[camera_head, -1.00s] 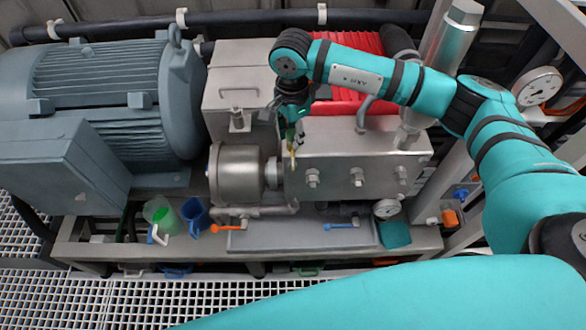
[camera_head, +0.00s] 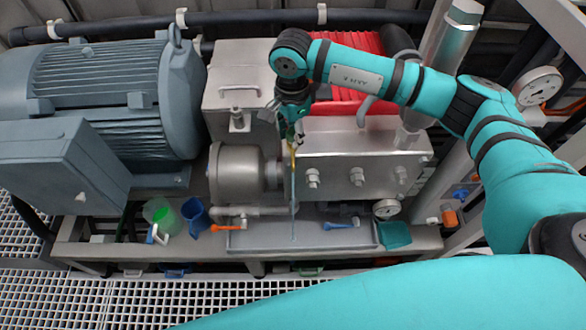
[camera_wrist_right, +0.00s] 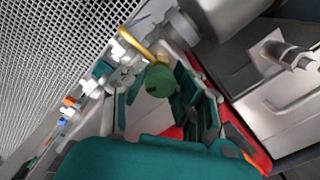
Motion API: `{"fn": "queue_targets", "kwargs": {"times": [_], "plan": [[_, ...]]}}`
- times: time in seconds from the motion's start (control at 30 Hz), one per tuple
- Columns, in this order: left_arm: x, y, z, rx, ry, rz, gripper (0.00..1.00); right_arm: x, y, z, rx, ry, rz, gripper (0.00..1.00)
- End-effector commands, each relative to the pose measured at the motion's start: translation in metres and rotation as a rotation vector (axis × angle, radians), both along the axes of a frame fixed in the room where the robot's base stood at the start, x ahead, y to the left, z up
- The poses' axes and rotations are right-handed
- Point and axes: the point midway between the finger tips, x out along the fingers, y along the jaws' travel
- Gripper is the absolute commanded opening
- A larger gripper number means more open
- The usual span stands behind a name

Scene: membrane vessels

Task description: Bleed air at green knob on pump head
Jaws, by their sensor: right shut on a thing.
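The pump head is a steel block (camera_head: 330,172) with several hex nuts on its front. My right gripper (camera_head: 295,130) points down at its top left corner. In the right wrist view the green knob (camera_wrist_right: 159,81) sits between the fingers of my right gripper (camera_wrist_right: 160,92), which is shut on it. A bent brass tube (camera_wrist_right: 136,42) comes out beside the knob; it also shows below the gripper in the head view (camera_head: 292,153). A thin pale line (camera_head: 293,205) runs straight down from the tube to the tray. My left gripper is out of view.
A steel tray (camera_head: 262,238) lies below the pump head, near levers with orange (camera_head: 224,228) and blue (camera_head: 336,226) handles. A green jug (camera_head: 168,217) and a blue jug (camera_head: 194,214) stand left. A large motor (camera_head: 115,100) fills the left side.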

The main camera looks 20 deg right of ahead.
Motion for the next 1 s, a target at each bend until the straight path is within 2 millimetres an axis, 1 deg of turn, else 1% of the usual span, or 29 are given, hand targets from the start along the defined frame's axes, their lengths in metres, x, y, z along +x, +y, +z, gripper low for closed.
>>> {"fn": "queue_targets", "kwargs": {"times": [0.2, 0.43, 0.6, 0.77, 1.0], "plan": [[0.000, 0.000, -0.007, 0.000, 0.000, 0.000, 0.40, 0.001, 0.000, 0.000, 0.001, -0.004, -0.268, 0.00], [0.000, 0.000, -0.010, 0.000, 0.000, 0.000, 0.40, 0.001, 0.000, 0.000, 0.000, -0.003, -0.439, 0.00], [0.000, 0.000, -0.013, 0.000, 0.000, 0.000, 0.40, 0.001, 0.000, 0.000, 0.001, -0.003, -0.659, 0.00], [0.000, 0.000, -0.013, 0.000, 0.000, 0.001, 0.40, 0.001, 0.000, 0.001, 0.001, -0.003, -0.761, 0.00], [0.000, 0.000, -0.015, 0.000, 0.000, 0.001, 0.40, 0.001, 0.000, 0.001, 0.001, -0.003, -1.048, 0.00]]}}
